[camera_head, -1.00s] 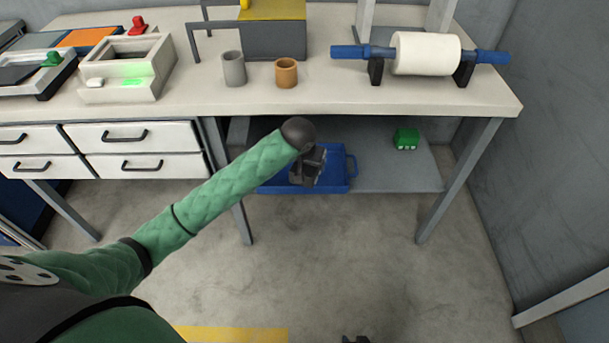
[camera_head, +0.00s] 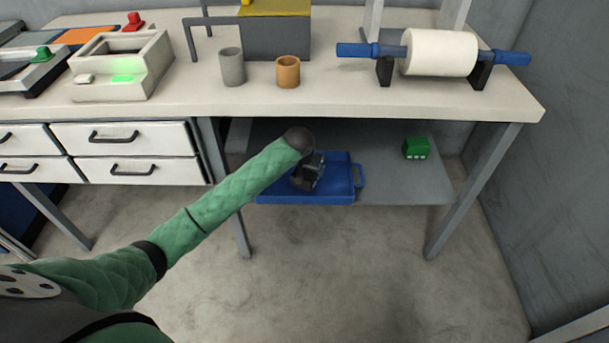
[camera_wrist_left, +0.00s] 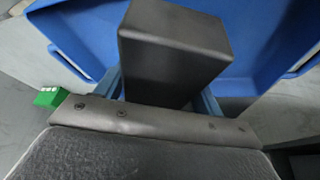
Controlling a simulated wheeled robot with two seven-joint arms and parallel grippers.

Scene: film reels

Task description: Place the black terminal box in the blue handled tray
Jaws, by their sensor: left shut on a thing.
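My left gripper (camera_head: 309,170) reaches in under the bench top and is shut on the black terminal box (camera_wrist_left: 170,55). The box is a plain dark block between the fingers in the left wrist view. The blue handled tray (camera_head: 342,180) lies on the lower shelf, and its floor and walls show around the box in the left wrist view (camera_wrist_left: 75,30). The box is over the tray's inside; I cannot tell whether it touches the floor. In the head view the box is hard to separate from the dark gripper. My right gripper is not in view.
A green box (camera_head: 416,148) sits on the grey shelf (camera_head: 405,185), right of the tray. The bench top (camera_head: 350,98) overhangs the shelf and carries a grey cup (camera_head: 232,67), an orange cup (camera_head: 288,72) and a white roll (camera_head: 440,52). Drawers (camera_head: 130,155) stand left.

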